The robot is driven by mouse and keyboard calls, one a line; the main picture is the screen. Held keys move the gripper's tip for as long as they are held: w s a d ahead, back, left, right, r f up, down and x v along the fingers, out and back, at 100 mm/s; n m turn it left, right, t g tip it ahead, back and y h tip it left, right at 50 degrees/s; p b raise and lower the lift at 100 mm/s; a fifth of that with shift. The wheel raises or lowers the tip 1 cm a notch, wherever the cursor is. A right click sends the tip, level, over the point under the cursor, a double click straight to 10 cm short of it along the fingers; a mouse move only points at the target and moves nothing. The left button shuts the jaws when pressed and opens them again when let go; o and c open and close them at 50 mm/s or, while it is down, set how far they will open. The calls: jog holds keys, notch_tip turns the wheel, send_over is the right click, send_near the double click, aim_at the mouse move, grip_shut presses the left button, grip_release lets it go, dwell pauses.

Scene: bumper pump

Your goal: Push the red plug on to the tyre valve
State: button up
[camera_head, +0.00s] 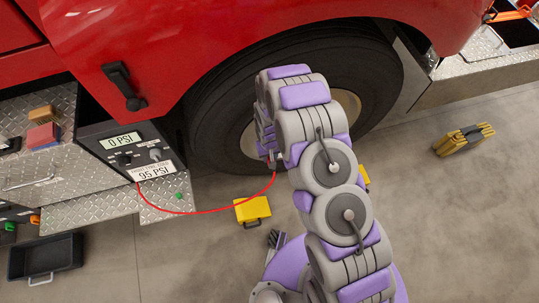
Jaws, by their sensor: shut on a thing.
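My arm reaches up the middle of the view, and my gripper (272,155) is in front of the wheel, at the left part of its pale hub (347,106). The gripper is shut on the end of the red hose (210,212), where the red plug is; the plug itself is mostly hidden by the fingers. The hose sags from the pressure panel (131,148) at the left up to the gripper. The black tyre (215,105) curves around the hub. The tyre valve is hidden behind my gripper and arm, so I cannot tell whether the plug touches it.
The panel reads 0 PSI above and 95 PSI below. Yellow wheel chocks (252,209) lie on the floor below the tyre. A folded yellow item (463,139) lies at right. A black tray (45,258) is at lower left. The red fender (220,35) overhangs the tyre.

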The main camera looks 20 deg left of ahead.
jog(key=shift+w+a, duration=0.2)
jog(key=shift+w, duration=0.1)
dwell(0.6)
jog(key=o, duration=1)
jog(key=shift+o, duration=0.2)
notch_tip(320, 180, up, 16)
jog(key=r+p, duration=0.1)
jog(key=p, duration=0.2)
jog(key=d+r+m, duration=0.2)
jog(key=d+r, duration=0.6)
jog(key=r, duration=0.4)
jog(key=s+d+r+m, duration=0.1)
jog(key=s+d+r, duration=0.75)
jog(key=r, duration=0.25)
jog(key=s+d+r+m+g, duration=0.1)
jog(key=s+d+r, duration=0.3)
jog(key=s, duration=0.5)
jog(key=s+d+r+m, duration=0.2)
jog(key=s+d+r, duration=0.2)
jog(key=s+d, duration=0.3)
jog(key=s, duration=0.3)
jog(key=shift+r+g, duration=0.3)
jog(key=shift+g, duration=0.1)
